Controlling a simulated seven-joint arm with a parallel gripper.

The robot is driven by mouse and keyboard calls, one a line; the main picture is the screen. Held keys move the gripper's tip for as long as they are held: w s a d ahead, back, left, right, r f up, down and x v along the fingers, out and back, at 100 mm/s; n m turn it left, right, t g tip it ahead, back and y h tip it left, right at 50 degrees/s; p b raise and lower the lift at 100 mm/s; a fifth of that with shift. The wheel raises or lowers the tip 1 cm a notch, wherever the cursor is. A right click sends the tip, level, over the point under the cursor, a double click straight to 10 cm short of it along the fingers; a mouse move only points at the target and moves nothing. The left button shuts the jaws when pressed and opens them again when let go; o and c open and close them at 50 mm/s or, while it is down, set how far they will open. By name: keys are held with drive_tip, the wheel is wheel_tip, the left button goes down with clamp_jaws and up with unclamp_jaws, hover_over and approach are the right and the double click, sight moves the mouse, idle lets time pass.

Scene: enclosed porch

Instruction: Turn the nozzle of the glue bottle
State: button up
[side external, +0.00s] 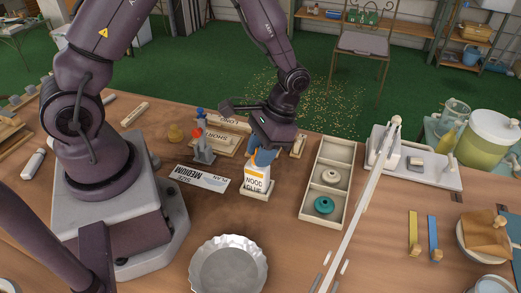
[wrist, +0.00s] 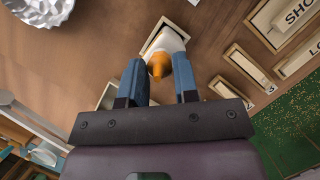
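My gripper (side external: 263,156) points down over the bottle. In the wrist view its two blue fingers (wrist: 158,72) stand apart, one on each side of the nozzle. The gripper looks open; the right finger is very close to the nozzle, and I cannot tell if it touches.
A "MEDIUM" card (side external: 203,178) lies left of the bottle. A divided wooden tray (side external: 310,207) with a teal ring and a pale ring is to the right. A crinkled metal bowl (side external: 228,262) stands in front. A red-topped grey stand (side external: 203,149) is behind left.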

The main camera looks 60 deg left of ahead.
drive_tip(key=o, duration=0.3)
drive_tip(key=shift+o, duration=0.2)
drive_tip(key=v, duration=1.3)
drive_tip(key=shift+w+f, duration=0.1)
drive_tip(key=s+a+r+t, duration=0.1)
drive_tip(key=s+r+t, duration=0.9)
drive_tip(key=s+r, duration=0.3)
drive_tip(key=shift+s+a+r, duration=0.2)
drive_tip(key=shift+s+r, duration=0.1)
drive_tip(key=shift+s, duration=0.5)
